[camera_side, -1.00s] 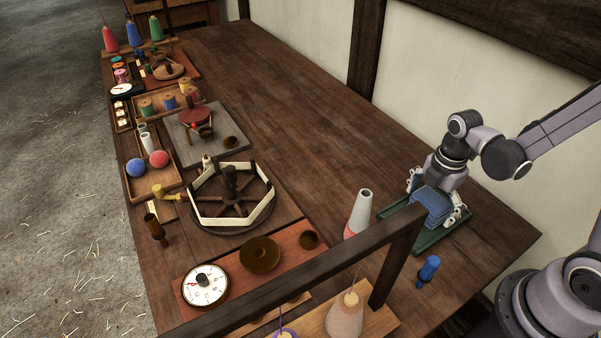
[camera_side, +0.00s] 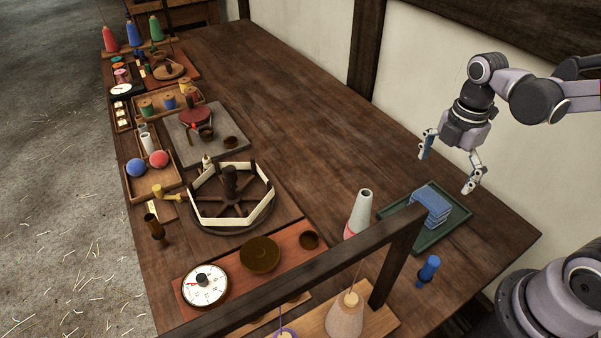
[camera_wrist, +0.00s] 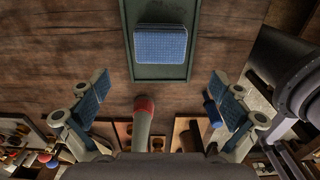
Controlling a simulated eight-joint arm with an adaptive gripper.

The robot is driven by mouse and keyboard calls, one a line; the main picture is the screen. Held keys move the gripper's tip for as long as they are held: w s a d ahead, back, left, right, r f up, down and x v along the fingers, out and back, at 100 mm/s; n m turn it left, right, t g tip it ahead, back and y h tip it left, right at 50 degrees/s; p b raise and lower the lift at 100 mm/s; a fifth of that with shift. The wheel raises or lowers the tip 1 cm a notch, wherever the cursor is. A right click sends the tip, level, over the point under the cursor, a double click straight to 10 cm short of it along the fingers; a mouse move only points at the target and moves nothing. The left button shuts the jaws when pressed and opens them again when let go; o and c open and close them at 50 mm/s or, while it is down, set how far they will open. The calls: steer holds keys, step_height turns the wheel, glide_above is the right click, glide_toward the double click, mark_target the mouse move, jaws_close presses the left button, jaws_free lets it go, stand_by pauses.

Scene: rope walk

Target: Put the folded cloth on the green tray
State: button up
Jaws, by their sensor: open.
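The folded blue cloth (camera_side: 432,207) lies on the green tray (camera_side: 428,240) near the right end of the table. In the wrist view the cloth (camera_wrist: 160,44) lies inside the rim of the tray (camera_wrist: 160,73), at the top of the picture. My gripper (camera_side: 446,172) is open and empty, raised above and behind the tray, apart from the cloth. Its two spread fingers with blue pads also show in the wrist view (camera_wrist: 160,104).
A white and red cone (camera_side: 359,213) stands just left of the tray. A dark wooden beam (camera_side: 330,262) crosses in front. The table behind the tray is clear.

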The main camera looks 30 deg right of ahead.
steer(key=a+r+m+t, duration=0.4)
steer(key=m+t, duration=0.3)
steer(key=m, duration=1.1)
steer(key=shift+w+a+r, duration=0.15)
steer(key=shift+a+r, duration=0.1)
steer(key=shift+r, duration=0.4)
